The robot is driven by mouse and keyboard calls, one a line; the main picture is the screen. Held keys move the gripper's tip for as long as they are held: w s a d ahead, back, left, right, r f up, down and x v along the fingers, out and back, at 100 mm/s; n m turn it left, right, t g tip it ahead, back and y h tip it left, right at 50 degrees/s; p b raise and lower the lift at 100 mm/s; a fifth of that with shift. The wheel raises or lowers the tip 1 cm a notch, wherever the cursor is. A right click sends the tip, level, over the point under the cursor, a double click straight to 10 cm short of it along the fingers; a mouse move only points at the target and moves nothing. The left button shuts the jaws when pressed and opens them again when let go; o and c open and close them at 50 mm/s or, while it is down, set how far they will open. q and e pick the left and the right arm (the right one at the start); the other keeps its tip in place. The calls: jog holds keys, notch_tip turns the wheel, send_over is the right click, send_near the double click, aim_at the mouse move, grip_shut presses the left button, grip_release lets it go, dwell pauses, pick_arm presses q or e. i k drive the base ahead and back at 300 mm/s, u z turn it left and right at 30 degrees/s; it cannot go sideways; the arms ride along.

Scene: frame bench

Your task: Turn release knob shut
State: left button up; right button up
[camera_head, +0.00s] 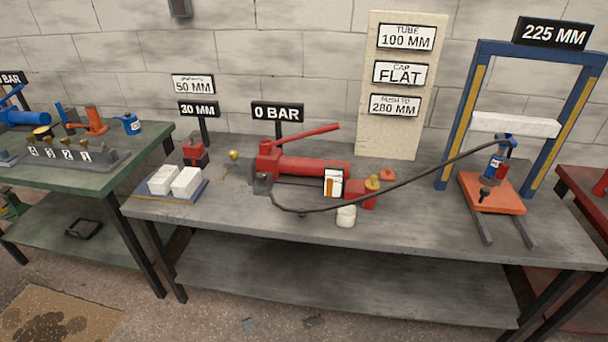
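A red hand pump (305,166) lies on the grey bench, with its red lever handle (310,132) raised at a slant to the right. A dark grey block (262,185) sits at its left end, where a black hose starts. A small brass-coloured knob-like piece (233,155) is just left of the pump. I cannot tell for sure which part is the release knob, nor whether it is open or shut. A sign (277,112) behind the pump reads "0 BAR". Neither of my grippers is in view.
The black hose (415,173) runs across the grey bench (420,235) to a blue press frame (461,120) at right. White blocks (186,181) lie on a blue tray at left. A white cylinder (346,216) stands near the front edge. The right front is mostly clear.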

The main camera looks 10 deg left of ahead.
aim_at(261, 177)
jog(key=i, duration=1.55)
jog(key=u, duration=0.25)
